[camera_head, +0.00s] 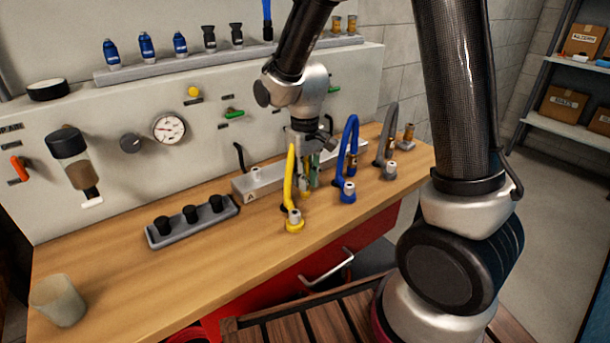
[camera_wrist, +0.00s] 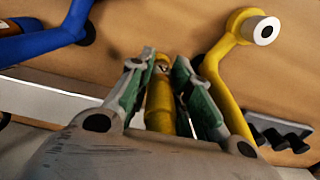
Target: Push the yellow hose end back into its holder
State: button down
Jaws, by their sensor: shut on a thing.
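The yellow hose (camera_head: 290,178) rises in an arch from its yellow base with a pale cap (camera_head: 294,220) on the wooden bench. In the wrist view the hose (camera_wrist: 228,85) runs up to the same capped base. My gripper (camera_head: 306,186) is over the bench just right of the arch, pointing down. Its green-padded fingers are shut on the yellow hose end (camera_wrist: 160,103), which sits between them with a darker tip. The fingers partly cover the hose end. I cannot make out its holder or whether the end touches it.
A blue hose (camera_head: 350,150) and a grey hose (camera_head: 389,135) stand close on the right. A tray with black knobs (camera_head: 160,236) lies left. The bench front is clear up to a cup (camera_head: 58,298).

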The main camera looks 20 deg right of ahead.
jog(key=shift+f, duration=0.1)
jog(key=c, duration=1.2)
grip_release()
jog(key=shift+c, duration=0.2)
notch_tip(320, 180, up, 12)
jog(key=s+d+r+m+t, duration=0.1)
jog(key=s+d+r+t, duration=0.1)
jog(key=s+d+r, duration=0.2)
jog(key=s+d+r+m+t, duration=0.2)
jog(key=s+d, duration=0.8)
jog(key=s, duration=0.5)
jog(key=shift+d+r+m, duration=0.3)
jog(key=shift+d+r, duration=0.1)
jog(key=shift+r, duration=0.5)
